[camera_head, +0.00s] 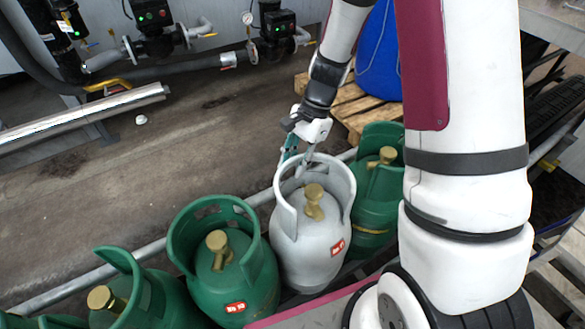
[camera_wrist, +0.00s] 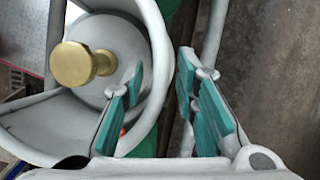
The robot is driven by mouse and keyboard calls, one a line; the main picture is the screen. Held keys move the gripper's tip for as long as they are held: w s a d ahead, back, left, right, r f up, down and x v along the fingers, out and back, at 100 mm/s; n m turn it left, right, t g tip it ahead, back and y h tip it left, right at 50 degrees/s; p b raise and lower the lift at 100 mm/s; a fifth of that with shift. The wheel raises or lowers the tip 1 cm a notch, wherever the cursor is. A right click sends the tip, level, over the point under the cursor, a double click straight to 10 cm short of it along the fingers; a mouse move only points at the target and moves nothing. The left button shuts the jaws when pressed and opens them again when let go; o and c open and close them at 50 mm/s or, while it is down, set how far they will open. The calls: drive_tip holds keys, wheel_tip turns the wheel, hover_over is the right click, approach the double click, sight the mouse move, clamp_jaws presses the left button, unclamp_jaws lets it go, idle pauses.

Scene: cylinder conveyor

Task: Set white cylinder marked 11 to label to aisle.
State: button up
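The white cylinder (camera_head: 300,248) stands upright in a row of green cylinders. It has a brass valve (camera_head: 314,200), a raised collar with openings and a small red label (camera_head: 337,248) whose number is too small to read surely. My gripper (camera_head: 299,160) is at the far rim of its collar, pointing down. In the wrist view my gripper (camera_wrist: 161,72) is open, with teal finger pads. The left finger is inside the white collar (camera_wrist: 155,25) and the right finger outside, with the collar wall between them. The brass valve (camera_wrist: 80,64) is left of the fingers.
A green cylinder (camera_head: 222,272) stands close on the left and another (camera_head: 376,200) on the right. A metal rail (camera_head: 150,250) runs behind the row. Pipes and valves (camera_head: 155,40) line the back wall. A blue drum (camera_head: 382,55) stands on a wooden pallet (camera_head: 350,108).

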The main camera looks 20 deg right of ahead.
drive_tip(key=shift+x, duration=0.8)
drive_tip(key=shift+c, duration=0.4)
clamp_jaws()
